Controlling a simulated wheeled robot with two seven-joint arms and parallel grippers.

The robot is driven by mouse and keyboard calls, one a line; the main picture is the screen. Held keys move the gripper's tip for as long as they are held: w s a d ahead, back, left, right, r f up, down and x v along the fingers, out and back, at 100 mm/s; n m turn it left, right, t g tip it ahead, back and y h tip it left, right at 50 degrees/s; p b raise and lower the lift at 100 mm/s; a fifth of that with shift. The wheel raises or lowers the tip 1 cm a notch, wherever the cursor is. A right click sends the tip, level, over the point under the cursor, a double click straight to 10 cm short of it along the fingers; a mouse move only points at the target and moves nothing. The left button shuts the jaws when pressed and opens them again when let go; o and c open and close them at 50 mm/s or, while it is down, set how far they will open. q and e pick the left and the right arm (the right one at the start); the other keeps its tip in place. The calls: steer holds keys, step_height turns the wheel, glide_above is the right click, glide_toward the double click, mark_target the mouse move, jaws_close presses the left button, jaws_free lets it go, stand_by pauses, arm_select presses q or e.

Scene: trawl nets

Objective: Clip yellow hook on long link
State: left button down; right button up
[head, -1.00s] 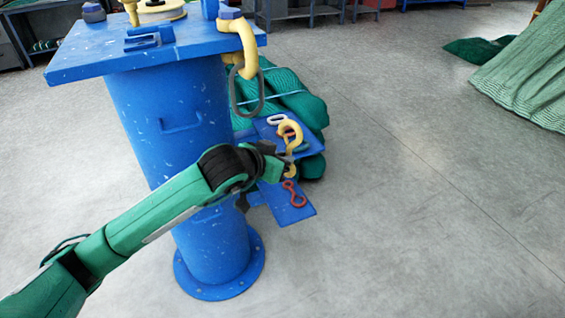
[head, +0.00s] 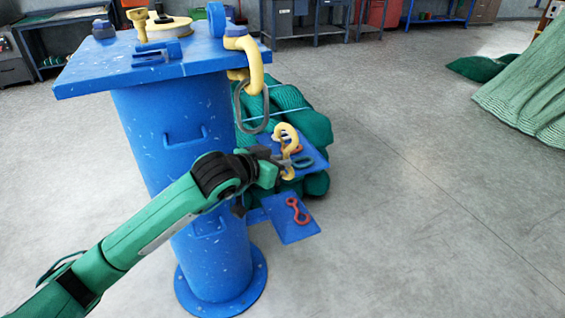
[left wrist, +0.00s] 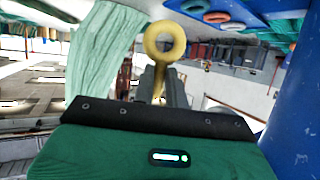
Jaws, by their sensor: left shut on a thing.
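The yellow hook (head: 286,136) is upright in my left gripper (head: 282,170), which is shut on its lower part. The hook's curved upper part is free, to the right of the blue post and apart from the long link. The long link (head: 241,113) is a dark grey oval hanging at a slant from a yellow curved arm (head: 256,70) at the post's top plate. In the left wrist view, a yellow ring of the hook (left wrist: 165,40) stands above the closed fingers (left wrist: 160,85). My right gripper is in neither view.
A lower blue plate holds a red link (head: 297,211). Bundled green nets (head: 300,103) lie behind. The blue post (head: 180,150) is close to my left arm.

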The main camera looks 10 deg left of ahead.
arm_select(q)
steer(key=w+a, duration=0.4)
steer(key=a, duration=0.3)
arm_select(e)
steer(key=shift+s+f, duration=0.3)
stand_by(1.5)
arm_select(q)
steer(key=shift+r, duration=0.1)
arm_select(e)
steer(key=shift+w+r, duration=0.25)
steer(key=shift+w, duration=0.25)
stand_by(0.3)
